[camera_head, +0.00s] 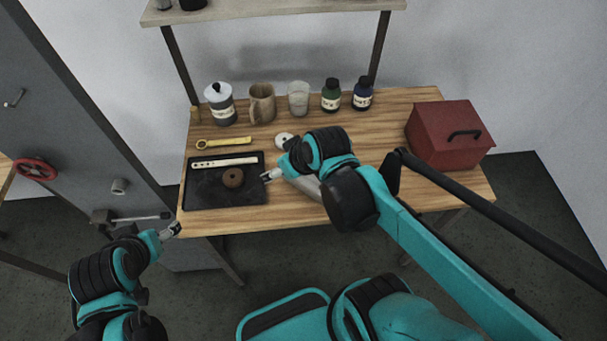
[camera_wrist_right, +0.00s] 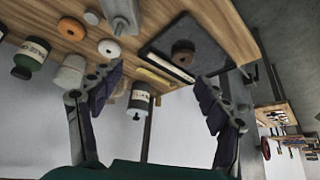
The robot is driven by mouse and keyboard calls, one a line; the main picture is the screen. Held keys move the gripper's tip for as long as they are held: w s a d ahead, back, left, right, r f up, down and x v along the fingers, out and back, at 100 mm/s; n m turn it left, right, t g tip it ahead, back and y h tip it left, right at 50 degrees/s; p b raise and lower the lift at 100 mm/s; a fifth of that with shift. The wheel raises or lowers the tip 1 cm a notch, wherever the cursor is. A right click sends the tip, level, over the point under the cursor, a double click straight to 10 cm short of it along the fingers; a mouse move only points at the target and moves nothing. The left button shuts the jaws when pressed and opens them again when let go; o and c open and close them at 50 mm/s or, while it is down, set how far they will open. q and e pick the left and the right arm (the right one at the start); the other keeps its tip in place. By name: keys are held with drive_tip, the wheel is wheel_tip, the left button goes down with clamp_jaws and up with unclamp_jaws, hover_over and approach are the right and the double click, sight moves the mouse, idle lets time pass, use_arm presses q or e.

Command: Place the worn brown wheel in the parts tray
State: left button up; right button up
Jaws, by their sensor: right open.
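The dark brown wheel (camera_head: 232,177) lies flat in the black parts tray (camera_head: 200,195) at the left of the wooden table. The right wrist view also shows this wheel (camera_wrist_right: 183,50) and the tray (camera_wrist_right: 210,27). My right gripper (camera_head: 267,177) is just right of the tray, apart from the wheel. Its two fingers (camera_wrist_right: 155,100) are spread with nothing between them. My left gripper (camera_head: 173,230) is off the table's front left corner, away from the tray; its jaws are too small to read.
A pale strip (camera_head: 225,162) lies in the tray, with a yellow wrench (camera_head: 223,142) behind. A white wheel (camera_head: 284,140) and an orange-brown wheel (camera_wrist_right: 70,28) lie on the table. A red toolbox (camera_head: 440,140) is right.

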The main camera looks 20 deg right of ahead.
drive_tip(key=s+d+r+m+h, duration=0.1)
drive_tip(key=s+d+m, duration=0.1)
drive_tip(key=s, duration=0.3)
drive_tip(key=shift+s+d+t+h, duration=0.15)
drive_tip(key=shift+d+t+h, duration=0.25)
drive_tip(key=shift+d, duration=0.25)
wheel_tip(320, 180, down, 8)
drive_tip(key=b, duration=0.8)
